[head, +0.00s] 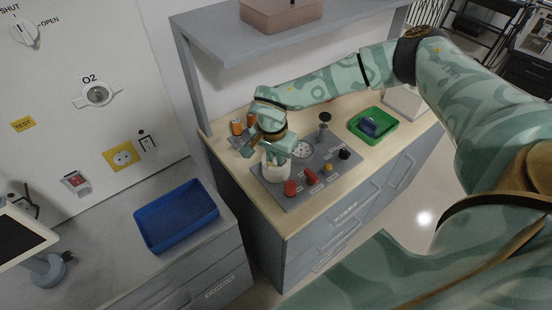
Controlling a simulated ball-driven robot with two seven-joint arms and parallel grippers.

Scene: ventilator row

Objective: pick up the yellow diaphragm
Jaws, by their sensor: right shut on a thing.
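My right gripper (271,148) is low over the grey work panel (318,185) on the wooden counter. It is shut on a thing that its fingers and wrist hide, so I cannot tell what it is. A white cylinder (276,171) stands directly under and against the fingers in the picture. I cannot make out the yellow diaphragm for certain; a small yellow piece (329,168) shows on the panel to the right of the gripper. My left gripper is not in view.
Red parts (291,188), a round gauge (303,150), a dark knob (344,154) and a grey post (323,131) crowd the panel. A blue tray (177,241) lies on the left counter. A shelf (335,32) overhangs the counter.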

